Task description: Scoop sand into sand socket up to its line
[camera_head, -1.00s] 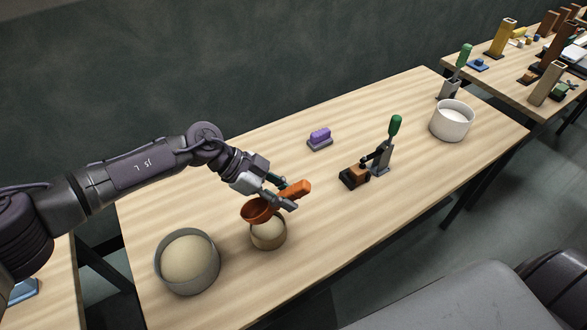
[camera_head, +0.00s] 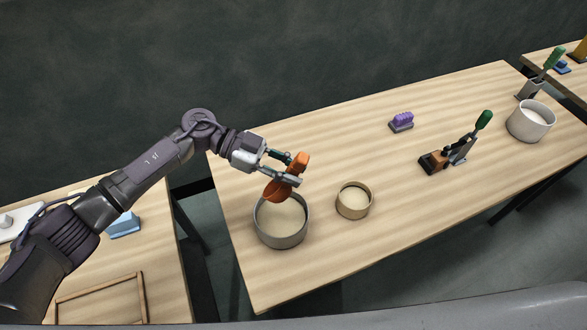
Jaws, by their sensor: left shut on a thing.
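My left gripper (camera_head: 283,170) is shut on the orange handle of a scoop (camera_head: 279,190). The scoop's bowl hangs tilted over the back of a large grey tub (camera_head: 282,238) that holds pale sand (camera_head: 282,216). I cannot tell whether the bowl touches the sand or what it holds. The sand socket (camera_head: 353,205), a smaller tan round cup, stands to the right of the tub with pale sand inside. Its line cannot be made out from here. My right gripper is not in view.
A purple-handled brush (camera_head: 401,121), a green-handled clamp (camera_head: 462,145) and a white pot (camera_head: 531,121) stand farther right on the table. A wooden frame (camera_head: 101,302) and a blue object (camera_head: 123,225) lie on another table at left. The table's front middle is clear.

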